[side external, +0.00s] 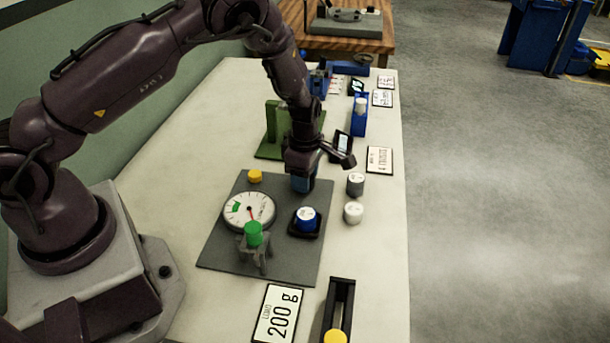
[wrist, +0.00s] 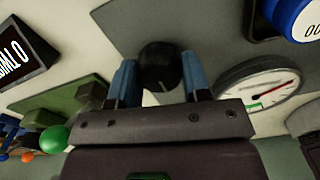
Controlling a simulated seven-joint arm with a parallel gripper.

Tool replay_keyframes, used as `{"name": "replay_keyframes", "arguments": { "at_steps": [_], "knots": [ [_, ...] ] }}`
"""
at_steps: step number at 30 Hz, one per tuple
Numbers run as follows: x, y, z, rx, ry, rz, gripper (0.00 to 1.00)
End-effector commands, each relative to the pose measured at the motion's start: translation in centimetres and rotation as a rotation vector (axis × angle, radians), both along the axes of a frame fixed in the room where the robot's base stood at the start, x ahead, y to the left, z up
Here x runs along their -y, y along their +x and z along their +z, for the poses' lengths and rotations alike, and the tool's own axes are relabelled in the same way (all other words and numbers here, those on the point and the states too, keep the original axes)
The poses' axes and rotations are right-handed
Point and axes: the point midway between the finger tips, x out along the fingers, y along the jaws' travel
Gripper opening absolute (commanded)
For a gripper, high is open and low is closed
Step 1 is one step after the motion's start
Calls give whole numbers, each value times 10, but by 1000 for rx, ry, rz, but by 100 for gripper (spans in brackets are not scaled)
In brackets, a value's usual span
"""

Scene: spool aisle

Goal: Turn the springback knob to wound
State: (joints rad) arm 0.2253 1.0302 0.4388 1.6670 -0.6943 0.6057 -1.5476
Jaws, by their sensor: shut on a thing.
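The springback knob (wrist: 160,64) is round and black and stands on a grey plate (wrist: 215,28) in the wrist view. My gripper (wrist: 160,78) has its two blue fingers on either side of the knob and is shut on it. In the side external view my gripper (side external: 302,184) is down at the far right part of the grey plate (side external: 222,245) and hides the knob. The knob's marks, including wound, cannot be read. A white round dial (side external: 240,222) with a red needle and a green band sits on the plate, also seen in the wrist view (wrist: 250,88).
A grey weight (side external: 355,184) and a white weight (side external: 353,212) stand to the right. A green bracket (side external: 275,122) stands behind. A green-topped post (side external: 253,234) and a yellow button (side external: 255,175) are nearby.

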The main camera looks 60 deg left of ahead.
Motion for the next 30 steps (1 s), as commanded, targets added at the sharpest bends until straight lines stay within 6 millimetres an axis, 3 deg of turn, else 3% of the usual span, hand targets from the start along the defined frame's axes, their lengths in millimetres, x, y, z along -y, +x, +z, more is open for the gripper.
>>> {"name": "replay_keyframes", "arguments": {
  "at_steps": [11, 30],
  "knots": [
    [-1, 1, 1, 1, 0, -118, 20],
    [-1, 2, 1, 1, -1, -698, 20]
  ]
}}
